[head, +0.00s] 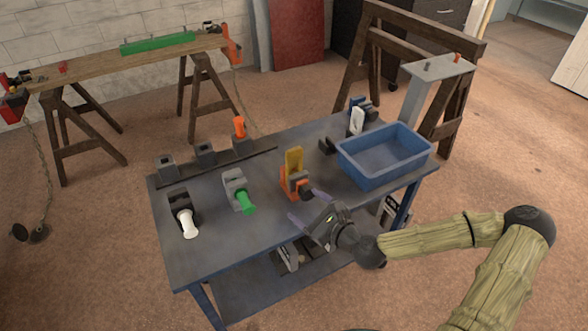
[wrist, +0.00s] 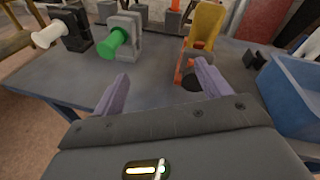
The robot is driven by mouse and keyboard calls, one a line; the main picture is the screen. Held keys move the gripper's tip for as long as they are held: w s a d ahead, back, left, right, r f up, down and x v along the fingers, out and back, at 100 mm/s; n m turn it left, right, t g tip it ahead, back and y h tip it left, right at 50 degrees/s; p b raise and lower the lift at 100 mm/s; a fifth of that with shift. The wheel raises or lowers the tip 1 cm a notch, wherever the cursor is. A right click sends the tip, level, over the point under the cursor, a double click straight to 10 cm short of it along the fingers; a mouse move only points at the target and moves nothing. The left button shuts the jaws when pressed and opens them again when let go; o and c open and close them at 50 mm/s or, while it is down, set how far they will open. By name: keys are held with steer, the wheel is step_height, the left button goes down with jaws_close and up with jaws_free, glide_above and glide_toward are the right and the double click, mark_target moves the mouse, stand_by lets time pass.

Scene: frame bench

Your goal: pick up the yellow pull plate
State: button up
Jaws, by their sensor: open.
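The yellow pull plate (head: 294,159) stands upright on an orange base (head: 293,181) near the middle of the blue-grey table. In the wrist view the yellow plate (wrist: 205,24) is ahead and right of centre, with the orange base partly hidden behind my right finger. My gripper (head: 308,207) is at the table's front edge, just in front of the orange base. It is open and empty, its two purple fingers (wrist: 162,82) apart. The plate is beyond the fingertips, not between them.
A blue bin (head: 367,179) stands right of the plate. A grey block with a green handle (head: 245,202) and a black block with a white handle (head: 186,223) stand to the left. An orange-topped post (head: 239,128) stands behind. Bare table (head: 215,245) lies at front left.

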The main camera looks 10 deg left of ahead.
mark_target(295, 153)
steer(key=w+d+r+m+t+h, duration=0.1)
steer(key=w+d+r+m+t, duration=0.2)
steer(key=m, duration=0.2)
steer(key=shift+w+d+r+m+t, duration=0.2)
steer(key=shift+d+m+t, duration=0.1)
steer(key=shift+m+t, duration=0.1)
steer(key=p+x, duration=0.2)
steer(key=x, duration=1)
steer(key=shift+w+f, duration=0.1)
steer(key=shift+w, duration=0.05)
steer(key=shift+w+a, duration=0.1)
steer(key=shift+w+a, duration=0.1)
steer(key=shift+w, duration=0.15)
steer(key=shift+d+p+x, duration=0.25)
steer(key=shift+p+x, duration=0.65)
steer(key=shift+x, duration=1.3)
steer(key=shift+w, duration=0.15)
